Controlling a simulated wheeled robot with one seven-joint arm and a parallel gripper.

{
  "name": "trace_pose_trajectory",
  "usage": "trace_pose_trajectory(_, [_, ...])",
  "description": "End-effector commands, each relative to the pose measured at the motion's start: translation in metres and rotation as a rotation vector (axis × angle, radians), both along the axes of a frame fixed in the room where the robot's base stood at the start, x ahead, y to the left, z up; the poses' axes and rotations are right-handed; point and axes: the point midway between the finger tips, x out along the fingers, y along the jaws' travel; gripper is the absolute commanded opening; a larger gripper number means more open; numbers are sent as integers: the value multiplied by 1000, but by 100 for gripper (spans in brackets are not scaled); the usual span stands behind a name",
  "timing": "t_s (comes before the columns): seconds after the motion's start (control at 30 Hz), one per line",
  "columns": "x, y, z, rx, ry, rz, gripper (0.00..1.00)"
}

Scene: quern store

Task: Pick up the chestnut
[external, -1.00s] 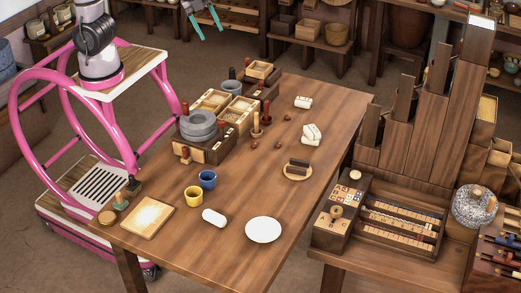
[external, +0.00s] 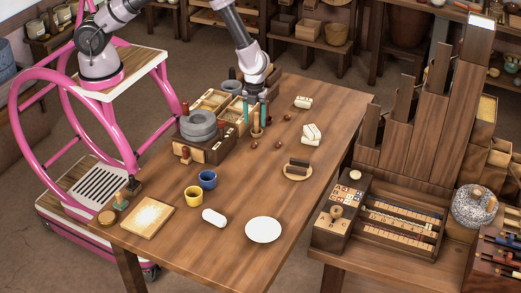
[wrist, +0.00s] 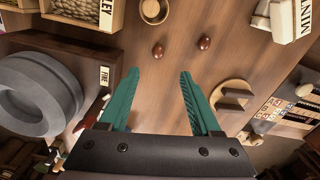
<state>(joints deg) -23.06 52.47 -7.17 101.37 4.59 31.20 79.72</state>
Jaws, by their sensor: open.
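Several small reddish-brown chestnuts lie apart on the wooden table, one near the middle (external: 278,145), one to its left (external: 254,144) and one farther back (external: 287,117). In the wrist view, one chestnut (wrist: 158,51) lies just beyond the fingertips, roughly in line with the gap, and another (wrist: 204,43) lies beyond and to the right. Which chestnut is meant, I cannot tell.
Grey quern stones (external: 198,125) on a wooden box and open grain boxes (external: 237,110) crowd the left. White labelled blocks (external: 311,133) and a round board with dark pieces (external: 297,177) stand to the right. The table between is mostly clear.

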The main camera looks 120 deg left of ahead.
Motion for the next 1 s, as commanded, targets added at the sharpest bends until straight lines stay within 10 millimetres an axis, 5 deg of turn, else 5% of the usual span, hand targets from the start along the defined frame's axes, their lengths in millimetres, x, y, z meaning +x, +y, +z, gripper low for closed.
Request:
trace_pose_trajectory(0.7, [-4,-1,-92,0,1,2,65])
trace_pose_trajectory(1.0, [-4,0,-99,0,0,2,65])
